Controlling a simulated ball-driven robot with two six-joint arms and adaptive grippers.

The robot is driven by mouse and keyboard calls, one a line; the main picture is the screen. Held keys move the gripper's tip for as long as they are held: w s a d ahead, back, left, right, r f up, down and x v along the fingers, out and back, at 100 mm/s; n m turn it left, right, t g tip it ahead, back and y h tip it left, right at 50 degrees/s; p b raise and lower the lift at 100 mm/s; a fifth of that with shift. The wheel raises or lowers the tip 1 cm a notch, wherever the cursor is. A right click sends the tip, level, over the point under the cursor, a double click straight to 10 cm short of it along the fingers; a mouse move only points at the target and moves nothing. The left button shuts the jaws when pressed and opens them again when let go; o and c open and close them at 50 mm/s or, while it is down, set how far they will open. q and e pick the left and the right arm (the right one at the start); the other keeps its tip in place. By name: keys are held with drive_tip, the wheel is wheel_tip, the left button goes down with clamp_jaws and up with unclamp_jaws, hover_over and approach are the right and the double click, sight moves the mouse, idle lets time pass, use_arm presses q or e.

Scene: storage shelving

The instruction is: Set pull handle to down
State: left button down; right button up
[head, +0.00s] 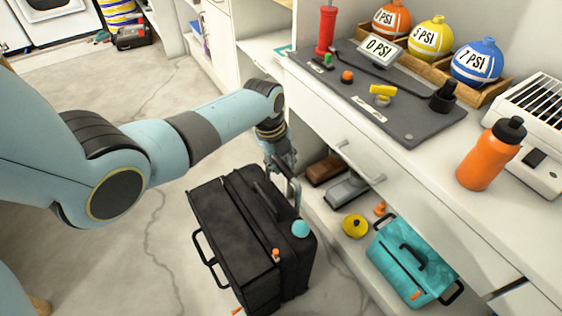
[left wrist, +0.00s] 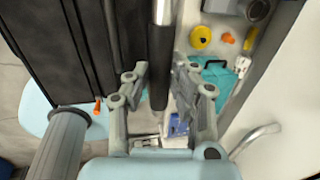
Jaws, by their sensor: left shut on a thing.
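A black suitcase (head: 240,245) stands on the floor in the middle of the head view, with a black carry handle on its side. My left gripper (head: 283,172) is at the suitcase's upper far edge, beside the shelving. In the left wrist view my left gripper (left wrist: 160,88) is shut on the dark bar of the pull handle (left wrist: 160,60), which has a silver metal end at the top of the picture. The suitcase's dark side (left wrist: 55,50) shows at left there. The handle is mostly hidden by the gripper in the head view. My right gripper is not in view.
A white counter (head: 400,165) with a drawer handle (head: 360,165) is close to the gripper's right. A teal bag (head: 410,265), yellow roll (head: 355,226) and grey shoe-like item (head: 347,190) fill the low shelf. The floor (head: 160,160) left of the suitcase is free.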

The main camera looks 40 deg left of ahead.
use_arm(q)
wheel_tip(320, 180, down, 9)
drive_tip(key=b, duration=0.6)
drive_tip(key=shift+f+b, duration=0.2)
drive_tip(key=shift+b, duration=0.15)
drive_tip(key=shift+s+r, duration=0.1)
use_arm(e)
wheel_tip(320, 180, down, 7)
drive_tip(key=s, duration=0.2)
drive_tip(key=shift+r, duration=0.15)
use_arm(q)
drive_tip(key=c, duration=1.1)
unclamp_jaws()
drive_tip(key=shift+c, duration=0.2)
drive_tip(key=shift+r, duration=0.1)
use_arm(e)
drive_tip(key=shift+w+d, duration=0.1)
use_arm(q)
drive_tip(key=r, duration=0.3)
drive_tip(key=s+r, duration=0.1)
drive_tip(key=r, duration=0.3)
drive_tip(key=s+r, duration=0.1)
drive_tip(key=r, duration=0.3)
drive_tip(key=shift+a+r, duration=0.25)
drive_tip(key=shift+a, duration=0.15)
